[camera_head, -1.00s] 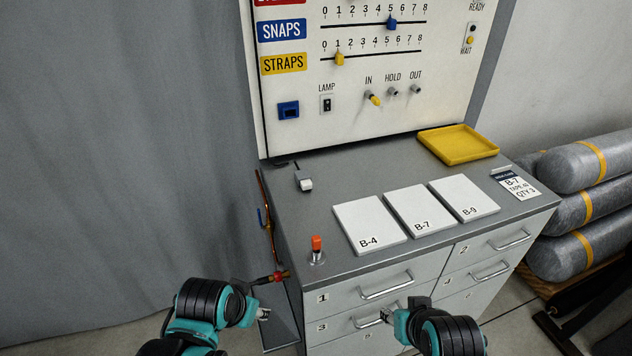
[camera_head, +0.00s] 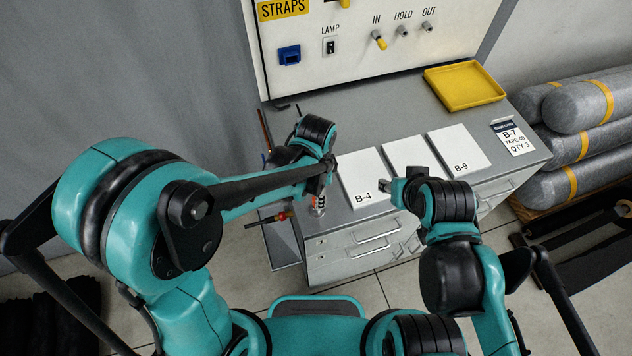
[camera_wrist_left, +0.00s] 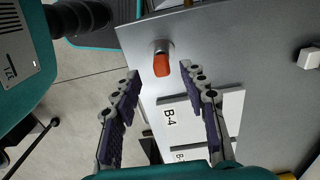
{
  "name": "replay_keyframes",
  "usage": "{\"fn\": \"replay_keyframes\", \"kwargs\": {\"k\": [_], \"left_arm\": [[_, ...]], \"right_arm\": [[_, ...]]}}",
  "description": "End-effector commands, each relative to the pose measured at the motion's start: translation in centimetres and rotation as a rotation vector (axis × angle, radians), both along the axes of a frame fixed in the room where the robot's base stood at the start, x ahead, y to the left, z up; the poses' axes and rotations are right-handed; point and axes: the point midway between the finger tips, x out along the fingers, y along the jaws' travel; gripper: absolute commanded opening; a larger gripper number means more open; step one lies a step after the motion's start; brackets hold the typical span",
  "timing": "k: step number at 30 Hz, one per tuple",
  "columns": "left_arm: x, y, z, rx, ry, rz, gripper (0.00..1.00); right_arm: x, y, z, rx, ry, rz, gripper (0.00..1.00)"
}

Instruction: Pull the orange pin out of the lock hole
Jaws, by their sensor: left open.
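The orange pin (camera_wrist_left: 161,66) stands in a metal collar (camera_wrist_left: 161,46) near the front left corner of the grey cabinet top. In the head view the pin is mostly hidden behind my left arm. My left gripper (camera_wrist_left: 160,72) is open, with its fingertips on either side of the pin in the wrist view. I see no contact, and their height relative to the pin is hard to judge. In the head view, my left gripper (camera_head: 322,188) is over the cabinet's front left. My right gripper (camera_head: 392,188) is by the front edge near the white cards; its jaws are unclear.
White cards, including B-4 (camera_head: 365,185) and B-9 (camera_head: 460,152), lie right of the pin. A yellow tray (camera_head: 465,84) sits at the back right. A control panel (camera_head: 400,60) rises behind.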

Motion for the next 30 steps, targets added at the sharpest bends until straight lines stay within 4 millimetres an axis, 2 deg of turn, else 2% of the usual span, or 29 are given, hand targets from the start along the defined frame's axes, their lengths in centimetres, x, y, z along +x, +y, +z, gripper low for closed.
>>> {"fn": "replay_keyframes", "kwargs": {"k": [3,7,18,19,21,24,30], "left_arm": [[0.1,0.0,-2.0,0.000,-0.001,0.001,0.43],[0.1,0.0,-3.4,-0.001,-0.001,0.002,0.43],[0.0,0.0,-4.1,-0.001,-0.001,0.003,0.43],[0.0,0.0,-4.1,-0.001,-0.001,0.003,0.40],[0.0,0.0,-4.1,-0.001,-0.001,0.003,0.22],[0.0,0.0,-4.1,-0.001,-0.001,0.003,0.00],[0.0,0.0,-4.1,-0.001,-0.001,0.003,0.00]], "right_arm": [[0.0,0.0,-0.5,0.000,0.000,0.000,0.40],[0.0,0.0,-0.7,0.000,0.000,0.000,0.40],[0.0,0.0,-0.7,0.000,0.000,0.000,0.40],[0.0,0.0,-0.7,0.000,0.000,0.000,0.40],[0.0,0.0,-0.7,0.000,0.000,0.000,0.40],[0.0,0.0,-0.7,0.000,0.000,0.000,0.40],[0.0,0.0,-0.7,0.000,0.000,0.000,0.40]]}}
